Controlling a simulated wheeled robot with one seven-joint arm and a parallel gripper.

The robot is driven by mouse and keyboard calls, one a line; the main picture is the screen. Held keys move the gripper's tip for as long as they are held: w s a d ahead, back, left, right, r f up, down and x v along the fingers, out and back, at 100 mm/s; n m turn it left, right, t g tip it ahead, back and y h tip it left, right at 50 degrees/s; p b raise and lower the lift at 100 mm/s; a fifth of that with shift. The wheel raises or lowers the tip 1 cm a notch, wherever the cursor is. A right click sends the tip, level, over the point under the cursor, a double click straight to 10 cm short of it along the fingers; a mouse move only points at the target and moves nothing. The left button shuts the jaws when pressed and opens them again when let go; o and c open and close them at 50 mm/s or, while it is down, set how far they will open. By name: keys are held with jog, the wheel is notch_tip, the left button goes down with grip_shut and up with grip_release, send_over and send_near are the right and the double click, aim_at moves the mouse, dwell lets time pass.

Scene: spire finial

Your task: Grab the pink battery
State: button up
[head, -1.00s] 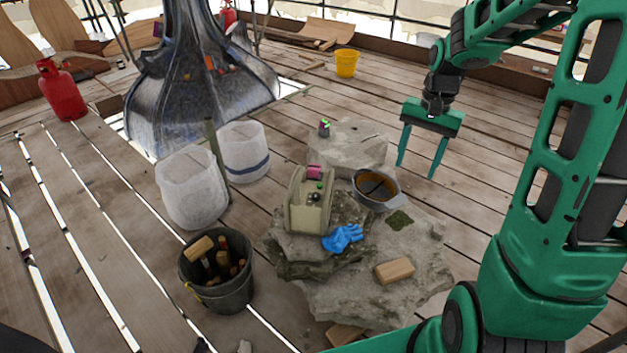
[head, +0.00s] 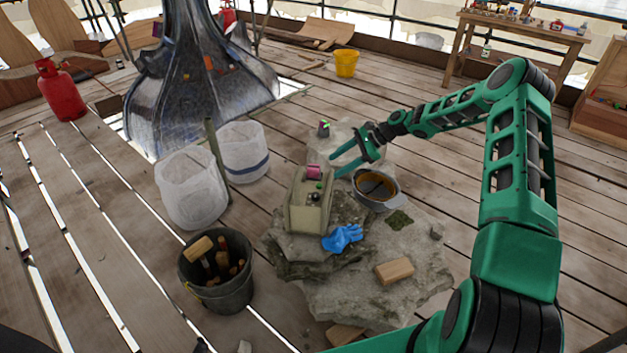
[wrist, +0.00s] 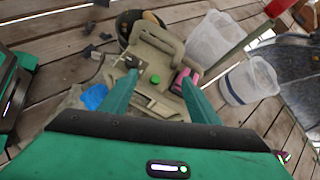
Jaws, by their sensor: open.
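The pink battery (head: 314,172) lies at the back end of the beige caddy (head: 298,212), which stands on the stone slabs. In the wrist view the pink battery (wrist: 181,80) shows beside the tip of the right finger and is partly covered by it. My gripper (head: 337,166) is open and empty, just right of the battery, with its fingers pointing toward the caddy. In the wrist view my gripper (wrist: 160,77) has its fingers apart over the caddy (wrist: 158,40). I cannot tell whether the right finger touches the battery.
A green round piece (wrist: 155,79) and small dark items share the caddy. A blue glove (head: 342,238), a pan (head: 390,204) and a wooden block (head: 394,271) lie on the stones nearby. White buckets (head: 243,152) and a black tool bucket (head: 222,290) stand to the left.

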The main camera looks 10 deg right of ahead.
aim_at(316, 166)
jog(key=w+a+f+m+t, duration=0.1)
jog(key=w+f, duration=0.1)
jog(key=w+f+m+t+y, duration=0.1)
jog(key=w+f+m, duration=0.1)
jog(key=w, duration=0.1)
jog(key=w+a+f+m+t+y, duration=0.1)
jog(key=w+f, duration=0.1)
jog(key=w, duration=0.1)
jog(key=shift+w+a+f+m, duration=0.2)
jog(key=shift+a+m, duration=0.1)
jog(key=shift+m, duration=0.1)
jog(key=shift+x, duration=2.65)
grip_shut()
